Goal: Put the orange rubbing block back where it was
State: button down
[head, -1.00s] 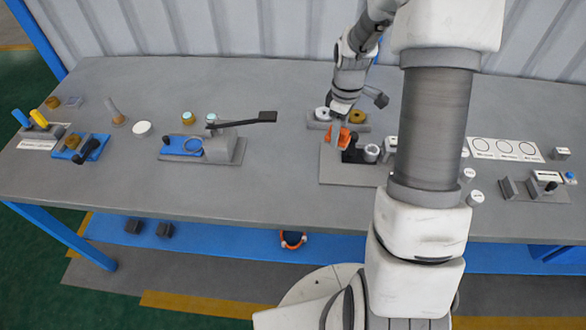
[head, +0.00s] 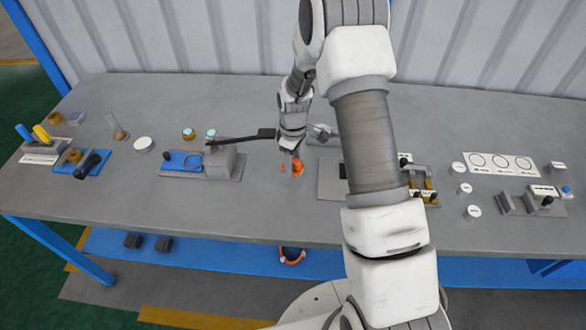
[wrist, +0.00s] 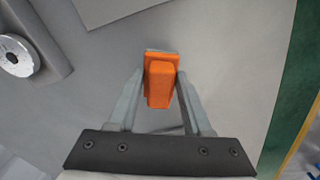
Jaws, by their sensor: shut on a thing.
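The orange rubbing block (head: 297,166) is held at the end of my gripper (head: 291,158), over bare table between the black-handled press fixture and the grey plate. In the wrist view the block (wrist: 160,82) sits between the two grey fingers of my gripper (wrist: 160,92), which are shut on it. I cannot tell from these views how far the block is above the table.
The fixture with a long black lever (head: 222,160) stands to the left of my gripper. A grey plate (head: 328,180) lies to the right, partly behind my arm. White round pieces (head: 464,189) and a card with circles (head: 499,165) lie further right. The front middle of the table is clear.

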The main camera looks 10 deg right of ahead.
jog(key=shift+f, duration=1.55)
jog(key=shift+f, duration=0.15)
jog(key=shift+f, duration=0.15)
jog(key=shift+c, duration=1.7)
grip_release()
jog(key=shift+r, duration=0.2)
